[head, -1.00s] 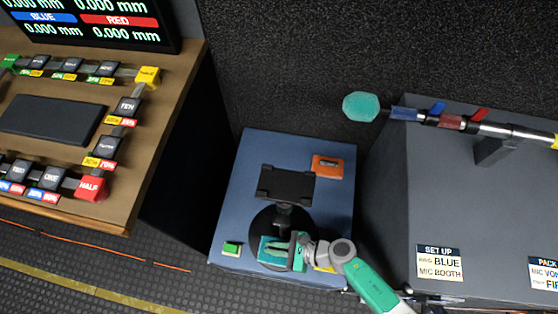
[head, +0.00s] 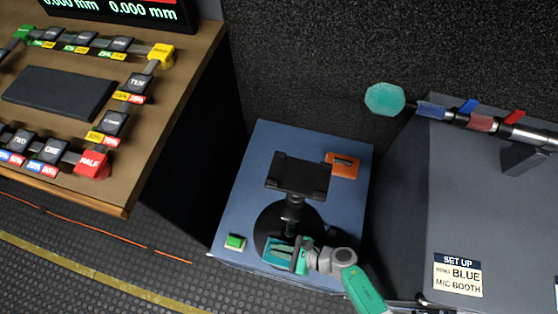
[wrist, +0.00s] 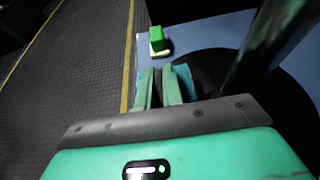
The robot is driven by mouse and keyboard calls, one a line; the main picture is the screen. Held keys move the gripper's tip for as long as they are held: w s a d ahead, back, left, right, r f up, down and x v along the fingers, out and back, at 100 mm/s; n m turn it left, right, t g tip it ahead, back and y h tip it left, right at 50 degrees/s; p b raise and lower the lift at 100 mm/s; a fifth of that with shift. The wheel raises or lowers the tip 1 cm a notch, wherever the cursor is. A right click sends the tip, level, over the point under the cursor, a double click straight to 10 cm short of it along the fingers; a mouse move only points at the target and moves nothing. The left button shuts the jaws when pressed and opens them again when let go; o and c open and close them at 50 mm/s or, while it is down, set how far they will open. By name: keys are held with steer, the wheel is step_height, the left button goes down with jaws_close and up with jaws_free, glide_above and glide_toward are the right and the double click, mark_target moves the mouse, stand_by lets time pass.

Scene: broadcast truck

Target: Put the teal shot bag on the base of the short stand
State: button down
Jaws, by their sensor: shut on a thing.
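The short stand (head: 290,200) stands on a blue case top, with a round black base (head: 312,216) and a dark flat plate on its column. The teal shot bag (head: 274,252) is at the front left part of the base. I cannot tell whether it rests on the base or is held just over it. My gripper (head: 290,254) is shut on the bag. In the wrist view the teal bag (wrist: 185,80) shows partly behind the fingers, with the black base (wrist: 215,66) close beside it.
A green block (head: 235,242) sits on the case's (head: 250,190) front left corner, and an orange box (head: 342,165) at its back right. A wooden desk (head: 140,150) stands left. A grey surface (head: 470,200) at right carries a boom pole with a teal tip (head: 385,99).

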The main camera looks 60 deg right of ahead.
steer(key=shift+f, duration=0.1)
steer(key=c, duration=1.5)
jaws_free()
steer(key=shift+c, duration=0.2)
